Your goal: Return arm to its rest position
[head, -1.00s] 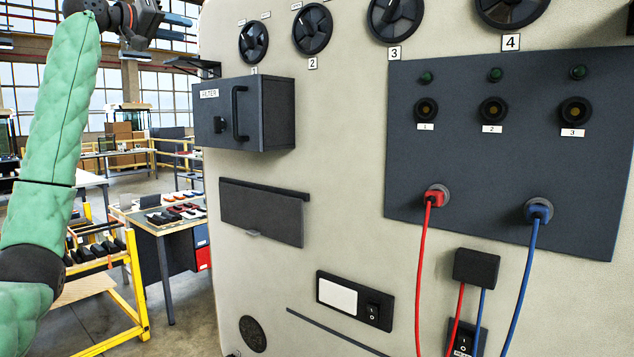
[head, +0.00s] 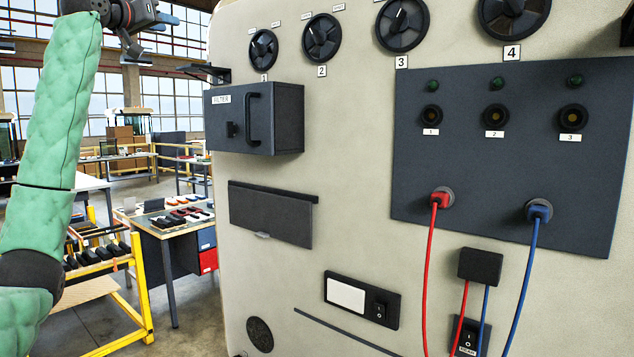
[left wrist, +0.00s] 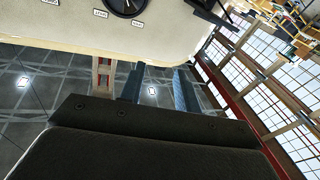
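My left arm, in a green padded cover, rises along the left side of the head view. Its gripper (head: 168,18) is at the top left, left of the beige cab panel (head: 345,180) and apart from it. In the left wrist view, two blue-grey fingers (left wrist: 158,78) stand apart with only floor between them, so the gripper looks open and empty. The dark gripper body fills the bottom of that view. My right gripper is in neither view.
The panel carries several dials (head: 321,38), a dark filter box (head: 254,118) jutting out near my left arm, and a socket plate (head: 520,180) with red (head: 429,270) and blue (head: 525,280) cables. A yellow-framed rack (head: 145,290) and table (head: 165,228) stand behind at left.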

